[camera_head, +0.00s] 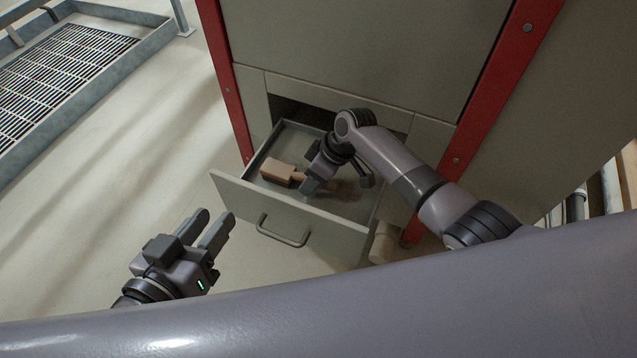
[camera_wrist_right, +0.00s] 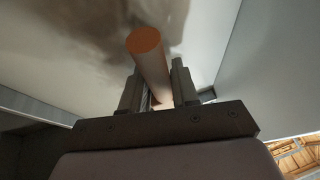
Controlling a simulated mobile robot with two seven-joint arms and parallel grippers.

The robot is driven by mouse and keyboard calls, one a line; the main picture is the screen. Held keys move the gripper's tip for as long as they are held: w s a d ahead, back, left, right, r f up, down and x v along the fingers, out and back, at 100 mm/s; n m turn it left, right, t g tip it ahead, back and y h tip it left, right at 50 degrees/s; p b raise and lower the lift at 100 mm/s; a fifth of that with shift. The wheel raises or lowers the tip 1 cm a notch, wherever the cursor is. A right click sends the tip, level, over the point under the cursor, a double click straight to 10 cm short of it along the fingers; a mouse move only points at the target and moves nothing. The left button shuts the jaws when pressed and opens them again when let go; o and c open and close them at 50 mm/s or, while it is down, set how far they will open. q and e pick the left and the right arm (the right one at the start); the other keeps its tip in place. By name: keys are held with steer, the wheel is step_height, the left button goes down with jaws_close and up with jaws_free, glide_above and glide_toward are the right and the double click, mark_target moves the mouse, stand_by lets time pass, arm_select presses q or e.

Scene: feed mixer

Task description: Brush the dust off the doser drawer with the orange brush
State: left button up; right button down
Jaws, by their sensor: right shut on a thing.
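The doser drawer (camera_head: 290,217) is pulled out of the machine front, its grey handle facing me. The orange brush (camera_head: 277,172) is inside it, its brownish-orange block towards the drawer's left side. My right gripper (camera_head: 312,181) reaches into the drawer and is shut on the brush handle. The round handle end also shows between the fingers in the right wrist view (camera_wrist_right: 150,52). Brown dust (camera_head: 345,190) lies on the drawer floor right of the gripper, partly hidden by my arm. I cannot tell whether the brush touches the floor. My left gripper (camera_head: 216,216) is open and empty, in front of the drawer's left end.
The machine (camera_head: 350,45) with red corner posts rises behind the drawer. A dark opening (camera_head: 300,115) shows above the drawer. A floor grating (camera_head: 60,75) lies at the upper left, with bare floor between it and the drawer. A small beige object (camera_head: 384,243) is beside the drawer's right front corner.

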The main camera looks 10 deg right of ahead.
steer(key=shift+w+a+b, duration=0.5)
steer(key=shift+w+a, duration=0.05)
steer(key=shift+a, duration=0.15)
steer(key=shift+w+a+r, duration=0.1)
steer(key=shift+a+r, duration=0.05)
steer(key=s+d+p, duration=0.1)
steer(key=d+p, duration=0.1)
steer(key=p, duration=0.1)
steer(key=shift+s+d+r, duration=0.1)
steer(key=shift+s+d, duration=0.15)
steer(key=shift+s, duration=0.1)
steer(key=shift+s+d+f+p, duration=0.2)
steer(key=shift+s+d+p, duration=0.1)
steer(key=shift+p, duration=0.1)
steer(key=shift+w, duration=0.1)
